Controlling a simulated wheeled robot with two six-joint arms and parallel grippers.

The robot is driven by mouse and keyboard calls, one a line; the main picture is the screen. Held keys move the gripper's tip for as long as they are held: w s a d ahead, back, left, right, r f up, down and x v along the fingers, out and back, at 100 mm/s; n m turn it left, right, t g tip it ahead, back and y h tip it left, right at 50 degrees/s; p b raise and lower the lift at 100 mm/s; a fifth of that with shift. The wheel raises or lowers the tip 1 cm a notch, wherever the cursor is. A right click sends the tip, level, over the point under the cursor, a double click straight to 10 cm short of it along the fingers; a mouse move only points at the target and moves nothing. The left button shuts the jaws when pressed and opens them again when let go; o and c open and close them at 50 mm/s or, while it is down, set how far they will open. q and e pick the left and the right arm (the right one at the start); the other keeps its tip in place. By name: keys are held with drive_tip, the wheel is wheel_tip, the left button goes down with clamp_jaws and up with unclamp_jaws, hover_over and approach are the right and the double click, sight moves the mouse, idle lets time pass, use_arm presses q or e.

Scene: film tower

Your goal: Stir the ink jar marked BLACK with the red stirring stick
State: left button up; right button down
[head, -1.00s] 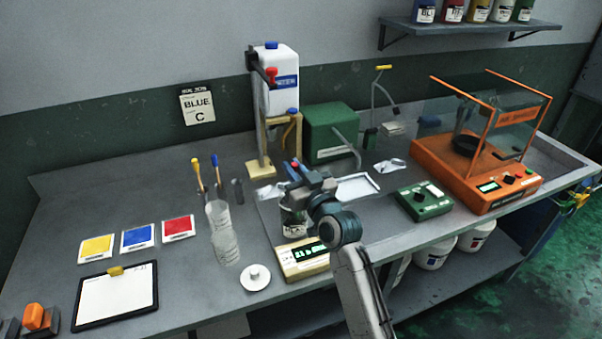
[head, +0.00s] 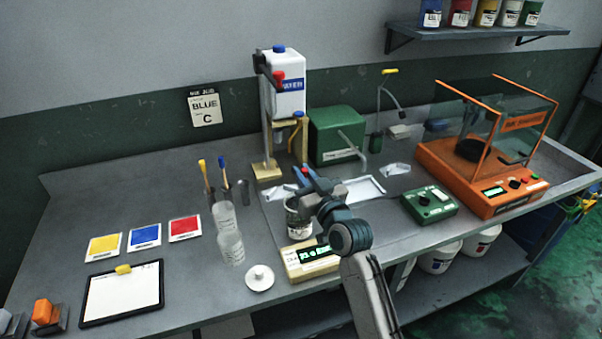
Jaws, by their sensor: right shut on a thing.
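My right gripper (head: 308,187) is over the jar (head: 297,228) that stands on the cream scale (head: 305,268). It is shut on the red stirring stick, whose small red tip (head: 305,170) shows just above the fingers. The rest of the stick is hidden by the gripper and the jar, so I cannot tell how deep it reaches. The gripper and wrist cover part of the jar. The jar looks dark inside, and its marking is too small to read. My left gripper is not in view.
Yellow- and blue-tipped sticks (head: 222,163) stand left of the jar, behind clear cups (head: 229,240). A white lid (head: 259,278) lies front left. A green device (head: 429,205) and orange balance (head: 482,180) stand right. Bare bench lies at the left (head: 85,205).

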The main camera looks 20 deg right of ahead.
drive_tip(key=shift+w+d+f, duration=0.1)
drive_tip(key=shift+w+d, duration=0.05)
drive_tip(key=shift+w, duration=0.05)
drive_tip(key=shift+s+r, duration=0.1)
drive_tip(key=shift+r, duration=0.15)
drive_tip(key=shift+r+p, duration=0.95)
drive_tip(key=shift+p, duration=0.1)
wheel_tip(320, 180, up, 7)
drive_tip(key=s+p, duration=0.1)
drive_tip(key=p, duration=0.5)
drive_tip(key=shift+d, duration=0.3)
